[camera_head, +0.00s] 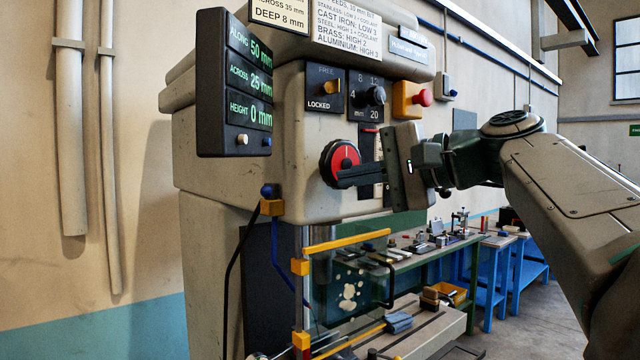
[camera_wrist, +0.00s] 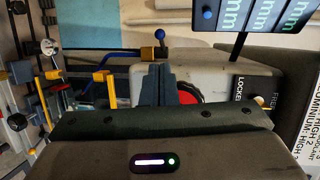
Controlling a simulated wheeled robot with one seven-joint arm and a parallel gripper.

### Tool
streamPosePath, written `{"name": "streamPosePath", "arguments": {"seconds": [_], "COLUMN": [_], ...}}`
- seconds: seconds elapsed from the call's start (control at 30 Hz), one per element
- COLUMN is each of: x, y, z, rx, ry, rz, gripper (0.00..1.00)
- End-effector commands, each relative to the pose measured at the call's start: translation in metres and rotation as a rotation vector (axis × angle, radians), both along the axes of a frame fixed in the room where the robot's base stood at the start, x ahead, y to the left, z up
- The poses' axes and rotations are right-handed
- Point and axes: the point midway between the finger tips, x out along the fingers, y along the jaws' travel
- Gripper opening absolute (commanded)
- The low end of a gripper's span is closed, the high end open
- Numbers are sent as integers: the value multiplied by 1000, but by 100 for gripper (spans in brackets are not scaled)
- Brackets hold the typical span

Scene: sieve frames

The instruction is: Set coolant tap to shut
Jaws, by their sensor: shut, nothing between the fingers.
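The coolant tap (camera_head: 272,207) is a small yellow block with a blue ball knob on top. It sits at the lower left of the machine head, with a blue pipe running down from it. In the wrist view the tap's blue knob (camera_wrist: 159,34) shows at the top, beyond my fingers. My gripper (camera_head: 342,175) is shut and empty. Its dark fingertips are in front of the red and black dial, to the right of and a little above the tap. In the wrist view my fingers (camera_wrist: 157,75) point up toward the tap, apart from it. Whether they touch the dial I cannot tell.
The red and black dial (camera_head: 340,160) is beside my fingertips. A readout panel (camera_head: 234,85) hangs above the tap. A yellow-framed clear guard (camera_head: 345,243) stands below the head. A black cable (camera_head: 237,262) runs down left of the tap. Open wall space lies further left.

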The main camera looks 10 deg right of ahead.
Motion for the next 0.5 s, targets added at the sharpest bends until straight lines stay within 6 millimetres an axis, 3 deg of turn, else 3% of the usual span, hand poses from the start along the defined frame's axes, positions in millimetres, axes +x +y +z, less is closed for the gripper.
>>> {"name": "streamPosePath", "arguments": {"seconds": [0.27,0.5], "x": [11,42], "y": [15,53], "z": [-3,-12], "rx": [8,7], "ry": [19,18], "rz": [20,17], "gripper": [0,0]}}
